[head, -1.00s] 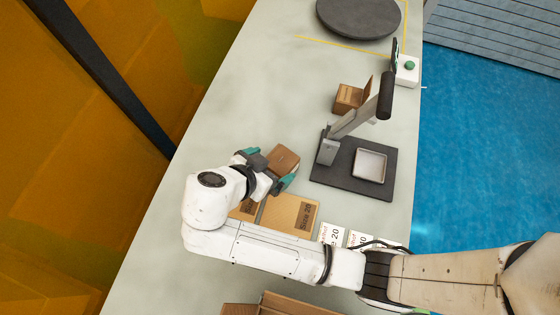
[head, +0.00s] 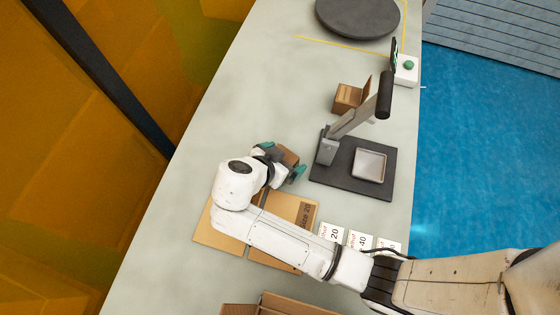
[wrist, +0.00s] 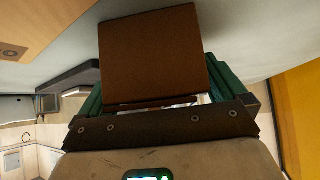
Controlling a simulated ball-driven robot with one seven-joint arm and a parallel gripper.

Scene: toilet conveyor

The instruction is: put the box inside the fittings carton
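The brown box (head: 289,155) is between the teal fingers of my gripper (head: 283,160), over the grey counter left of the black stand. In the wrist view the box (wrist: 152,55) fills the space between the fingers (wrist: 155,95), with one plain brown face towards the camera. My gripper appears shut on it. A small open carton (head: 347,97) with its flap up stands behind the black stand. A larger open carton (head: 290,304) is cut off at the bottom edge. I cannot tell which of them is the fittings carton.
A black stand (head: 330,177) with a handled lever and a pale tray (head: 369,165) is right of my gripper. Flat cardboard pieces (head: 292,205) and white label cards (head: 332,232) lie near my arm. A round dark turntable (head: 358,16) and a green button (head: 408,65) are farther back.

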